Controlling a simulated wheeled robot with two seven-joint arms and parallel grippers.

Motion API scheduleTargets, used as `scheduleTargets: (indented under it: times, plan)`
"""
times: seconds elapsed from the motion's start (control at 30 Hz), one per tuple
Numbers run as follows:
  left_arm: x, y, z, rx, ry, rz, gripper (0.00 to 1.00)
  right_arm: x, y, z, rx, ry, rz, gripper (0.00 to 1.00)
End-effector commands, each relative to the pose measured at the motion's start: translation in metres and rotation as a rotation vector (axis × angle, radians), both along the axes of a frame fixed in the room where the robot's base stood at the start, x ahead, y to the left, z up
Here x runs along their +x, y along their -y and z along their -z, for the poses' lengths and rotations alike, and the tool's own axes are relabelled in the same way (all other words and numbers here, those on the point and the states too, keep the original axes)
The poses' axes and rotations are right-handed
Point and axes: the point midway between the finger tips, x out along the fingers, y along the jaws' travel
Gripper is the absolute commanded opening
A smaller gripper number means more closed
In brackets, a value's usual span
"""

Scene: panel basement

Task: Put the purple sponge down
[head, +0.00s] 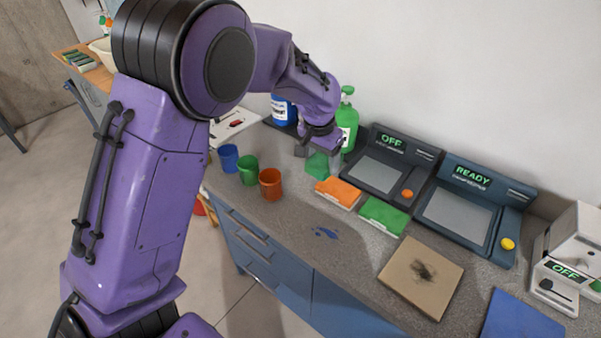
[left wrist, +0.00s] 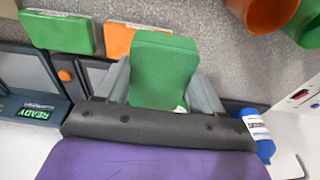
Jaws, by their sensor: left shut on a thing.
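My left gripper (head: 322,155) is over the back of the counter, beside the green bottle. It is shut on a green sponge-like block (head: 317,166), which stands between both fingers in the left wrist view (left wrist: 163,70). I see no purple sponge in either view; the held block looks green. The orange sponge (head: 338,192) and another green sponge (head: 384,216) lie flat on the counter to the right of the gripper. Whether the held block touches the counter, I cannot tell. My right gripper is not in view.
Blue (head: 228,157), green (head: 248,170) and orange (head: 271,184) cups stand left. A green bottle (head: 347,122) and blue bottle (head: 284,110) stand behind. Two panel devices (head: 388,165) (head: 468,205) line the wall. A stained tan board (head: 420,277) lies in front. Counter around the blue stain (head: 325,232) is free.

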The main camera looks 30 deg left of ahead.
Motion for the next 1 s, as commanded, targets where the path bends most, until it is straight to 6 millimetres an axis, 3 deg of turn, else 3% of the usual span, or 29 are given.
scheduleTargets:
  times: [0.13,0.33,0.5,0.7,1.0]
  plan:
    - [0.014,-0.044,0.016,-0.002,-0.003,-0.006,0.43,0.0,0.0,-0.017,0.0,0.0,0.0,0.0]
    - [0.025,-0.077,0.059,0.001,-0.003,-0.004,0.43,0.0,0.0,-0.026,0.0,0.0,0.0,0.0]
    - [0.03,-0.091,0.078,0.001,-0.003,-0.003,0.43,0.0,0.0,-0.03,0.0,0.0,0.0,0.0]
    - [0.03,-0.091,0.106,0.002,-0.001,-0.001,0.43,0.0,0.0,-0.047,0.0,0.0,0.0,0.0]
    - [0.03,-0.091,0.111,0.001,0.0,-0.002,0.43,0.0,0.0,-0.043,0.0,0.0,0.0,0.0]
